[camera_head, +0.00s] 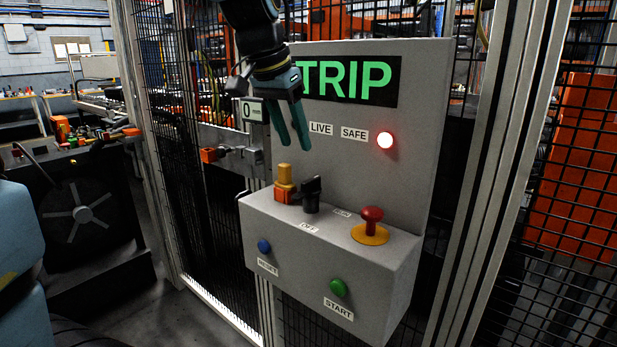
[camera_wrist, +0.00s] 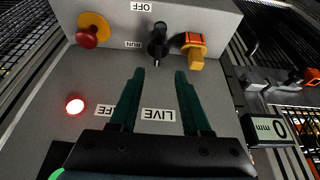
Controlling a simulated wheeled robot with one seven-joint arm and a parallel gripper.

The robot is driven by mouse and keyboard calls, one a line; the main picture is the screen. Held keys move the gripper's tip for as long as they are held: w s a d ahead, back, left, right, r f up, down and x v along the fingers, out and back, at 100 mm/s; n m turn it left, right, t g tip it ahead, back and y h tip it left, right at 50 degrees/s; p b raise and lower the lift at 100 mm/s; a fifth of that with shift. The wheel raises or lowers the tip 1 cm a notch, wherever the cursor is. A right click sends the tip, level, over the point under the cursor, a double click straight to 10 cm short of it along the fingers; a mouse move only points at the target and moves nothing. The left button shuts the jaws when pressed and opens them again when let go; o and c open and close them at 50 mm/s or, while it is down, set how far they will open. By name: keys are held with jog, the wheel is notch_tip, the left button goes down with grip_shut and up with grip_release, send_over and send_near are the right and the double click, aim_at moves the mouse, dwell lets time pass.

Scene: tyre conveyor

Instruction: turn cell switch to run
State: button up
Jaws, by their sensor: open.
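The black cell switch (camera_head: 311,194) stands on top of the grey control box (camera_head: 375,262), between an orange-yellow part (camera_head: 285,185) and a red mushroom button (camera_head: 371,222). RUN and OFF labels lie beside it. The switch also shows in the wrist view (camera_wrist: 157,42), ahead of the fingertips. My gripper (camera_head: 293,142) is open and empty, pointing down above and slightly left of the switch, in front of the grey panel. In the wrist view my gripper (camera_wrist: 160,75) has its two green fingers apart, with the switch beyond the gap between them and not touched.
The upright panel shows a green TRIP display (camera_head: 350,80) and a lit red lamp (camera_head: 385,140) beside LIVE and SAFE labels. A blue button (camera_head: 263,246) and a green button (camera_head: 338,287) are on the box's front. Mesh fence and metal posts (camera_head: 500,170) stand around it.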

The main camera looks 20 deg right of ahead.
aim_at(310, 180)
jog(key=x, duration=0.3)
jog(key=p+x, duration=0.1)
jog(key=x, duration=0.3)
jog(key=p+x, duration=0.1)
jog(key=x, duration=0.2)
jog(key=shift+d+f, duration=0.2)
jog(key=shift+d, duration=0.2)
grip_shut()
